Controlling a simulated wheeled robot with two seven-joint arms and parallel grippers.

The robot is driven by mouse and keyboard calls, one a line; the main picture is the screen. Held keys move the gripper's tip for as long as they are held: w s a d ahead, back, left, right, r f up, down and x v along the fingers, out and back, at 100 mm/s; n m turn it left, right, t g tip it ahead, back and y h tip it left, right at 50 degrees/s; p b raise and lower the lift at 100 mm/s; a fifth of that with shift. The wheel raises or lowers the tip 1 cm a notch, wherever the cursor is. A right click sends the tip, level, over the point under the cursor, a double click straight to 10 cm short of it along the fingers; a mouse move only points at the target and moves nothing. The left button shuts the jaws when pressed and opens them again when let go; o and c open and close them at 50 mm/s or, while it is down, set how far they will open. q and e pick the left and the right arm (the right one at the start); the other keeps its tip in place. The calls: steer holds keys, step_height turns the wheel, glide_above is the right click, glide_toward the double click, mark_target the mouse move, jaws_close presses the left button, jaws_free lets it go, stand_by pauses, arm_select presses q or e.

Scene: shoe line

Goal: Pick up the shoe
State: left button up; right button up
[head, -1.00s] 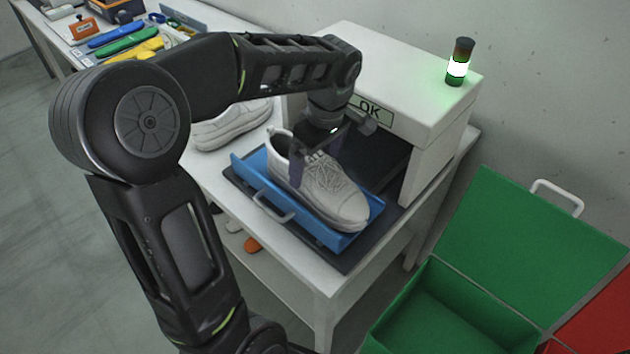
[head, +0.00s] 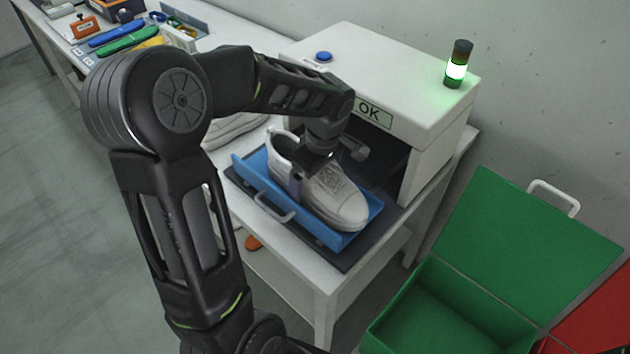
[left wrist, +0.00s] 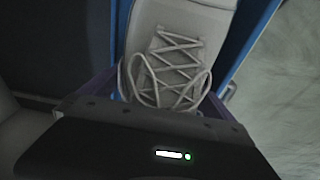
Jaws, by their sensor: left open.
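A white lace-up shoe (head: 331,194) lies in a blue tray (head: 248,173) with a grey handle, its toe toward the lower right. My left gripper (head: 312,180) is open and low over the middle of the shoe, with a finger seen against the shoe's near side. In the left wrist view the laces of the shoe (left wrist: 178,58) are close in front of the gripper, with the finger parts at either side of the shoe. The far finger is hidden in the head view. My right gripper is not in view.
A white machine (head: 425,100) with an OK display and a green-lit lamp (head: 456,70) stands behind the tray. An open green box (head: 440,310) is at the lower right, with a red one (head: 597,330) beside it. Another white shoe (head: 232,130) is partly behind my arm.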

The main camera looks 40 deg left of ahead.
arm_select(q)
steer(key=shift+c, duration=0.3)
steer(key=c, duration=1.7)
step_height(320, 180, up, 10)
steer(key=shift+r+b, duration=0.1)
steer(key=shift+b, duration=0.6)
